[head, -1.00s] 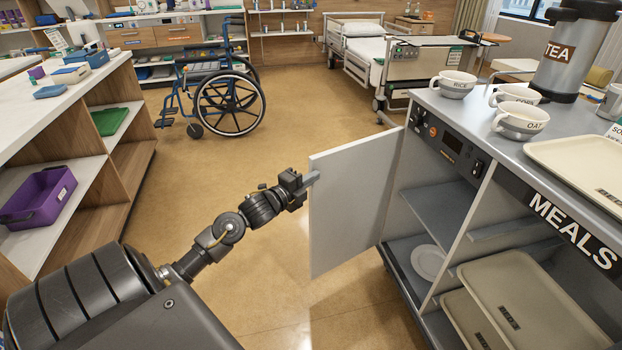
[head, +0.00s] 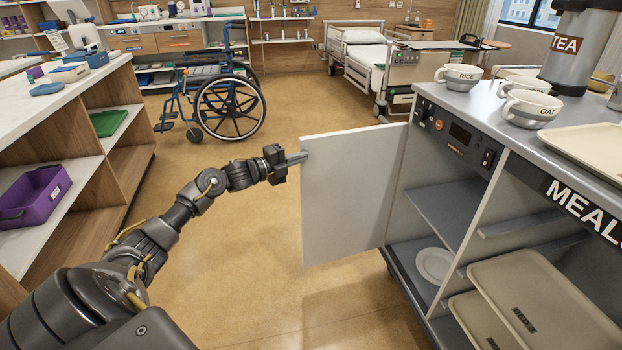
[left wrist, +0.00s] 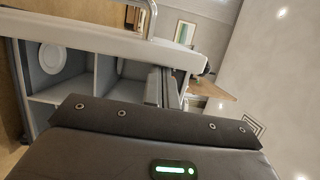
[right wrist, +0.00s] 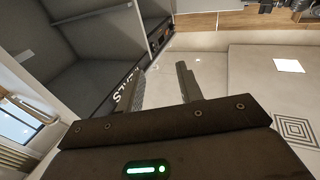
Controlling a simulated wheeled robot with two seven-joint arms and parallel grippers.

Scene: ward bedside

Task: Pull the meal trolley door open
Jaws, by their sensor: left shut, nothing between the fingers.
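The meal trolley door (head: 350,195) is a pale panel that stands swung out from the meal trolley (head: 470,150), hinged at the compartment's far side. The compartment behind it is open and shows shelves and a plate (head: 433,264).
Cups (head: 533,108), a tea urn (head: 580,50) and a tray (head: 590,145) stand on the trolley top. A shelf unit (head: 110,80) with a purple bin (head: 35,195) is at left. A wheelchair (head: 228,105) and bed (head: 365,50) stand behind. The floor between is clear.

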